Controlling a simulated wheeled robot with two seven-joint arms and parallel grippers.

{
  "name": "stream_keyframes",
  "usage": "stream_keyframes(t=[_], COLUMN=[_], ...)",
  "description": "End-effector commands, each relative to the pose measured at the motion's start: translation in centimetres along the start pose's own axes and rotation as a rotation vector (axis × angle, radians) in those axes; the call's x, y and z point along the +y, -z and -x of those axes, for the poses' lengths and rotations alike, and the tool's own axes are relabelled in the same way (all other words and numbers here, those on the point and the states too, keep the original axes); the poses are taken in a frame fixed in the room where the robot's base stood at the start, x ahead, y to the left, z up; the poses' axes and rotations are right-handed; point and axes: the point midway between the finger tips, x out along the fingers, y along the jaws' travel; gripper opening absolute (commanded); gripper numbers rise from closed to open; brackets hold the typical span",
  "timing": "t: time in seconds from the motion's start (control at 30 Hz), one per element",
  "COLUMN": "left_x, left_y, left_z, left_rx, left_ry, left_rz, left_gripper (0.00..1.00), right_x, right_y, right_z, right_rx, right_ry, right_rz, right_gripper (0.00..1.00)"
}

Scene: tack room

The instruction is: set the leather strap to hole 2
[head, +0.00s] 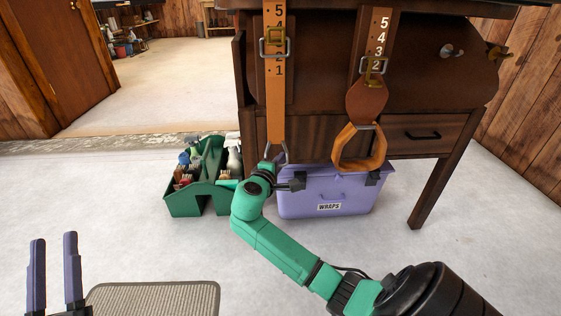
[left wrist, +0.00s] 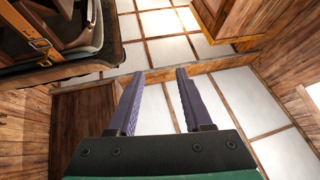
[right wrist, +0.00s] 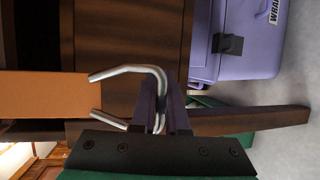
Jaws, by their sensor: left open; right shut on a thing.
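A long tan leather strap (head: 275,108) hangs in front of the dark wooden cabinet, marked with numbers from 5 at the top to 1. Its metal buckle (head: 262,47) sits around the 3 position, between 4 and 1, covering the figures there. A bent metal loop (right wrist: 130,70) is at the strap's lower end. My right gripper (head: 278,172) is below the strap, shut on this loop; the right wrist view shows the fingers (right wrist: 161,110) around its wire. My left gripper (head: 54,275) is open and empty at the lower left, far from the strap; its wrist view shows spread fingers (left wrist: 155,95).
A second strap (head: 378,35) hangs to the right, its buckle (head: 373,65) near 2, with a leather-wrapped ring (head: 361,148) below. A lilac WRAPS box (head: 300,206) and green caddy (head: 184,206) stand on the floor below. A grey-beige mat (head: 155,298) lies in front.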

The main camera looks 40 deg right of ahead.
Motion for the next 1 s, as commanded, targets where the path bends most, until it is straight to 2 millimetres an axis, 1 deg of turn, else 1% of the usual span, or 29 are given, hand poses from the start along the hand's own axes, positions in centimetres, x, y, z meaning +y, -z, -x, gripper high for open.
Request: stream_keyframes(t=[0.03, 0.17, 0.3, 0.37, 0.5, 0.6, 0.7, 0.8, 1.0], left_x=[0.0, 0.0, 0.2, 0.3, 0.7, 1.1, 1.3, 1.5, 1.5], left_y=[-1.2, -4.6, -7.9, -9.2, -12.1, -13.7, -14.7, -15.2, -15.4], left_z=[0.6, 2.6, 5.2, 6.4, 9.4, 11.5, 12.9, 13.7, 13.8], left_rx=[-0.047, -0.159, -0.279, -0.328, -0.444, -0.514, -0.561, -0.585, -0.59], left_ry=[0.007, 0.024, 0.041, 0.048, 0.063, 0.073, 0.079, 0.082, 0.083], left_rz=[0.011, 0.041, 0.072, 0.086, 0.117, 0.138, 0.151, 0.158, 0.16], left_gripper=[0.5, 0.5, 0.5, 0.5, 0.5, 0.5, 0.5, 0.5, 0.5], right_x=[0.6, 0.9, 1.3, 1.4, 1.7, 1.8, 1.9, 1.9, 1.9], right_y=[0.0, 0.0, 0.0, 0.0, -0.1, -0.1, -0.1, -0.1, -0.1], right_z=[0.1, 0.2, 0.2, 0.3, 0.3, 0.4, 0.4, 0.4, 0.4], right_rx=[0.002, 0.002, 0.002, 0.002, 0.002, 0.002, 0.002, 0.002, 0.001], right_ry=[-0.006, -0.006, -0.005, -0.005, -0.003, -0.003, -0.002, -0.002, -0.002], right_rz=[-0.004, -0.003, -0.003, -0.003, -0.002, -0.002, -0.001, -0.001, -0.001], right_gripper=[0.0, 0.0, 0.0, 0.0, 0.0, 0.0, 0.0, 0.0, 0.0])
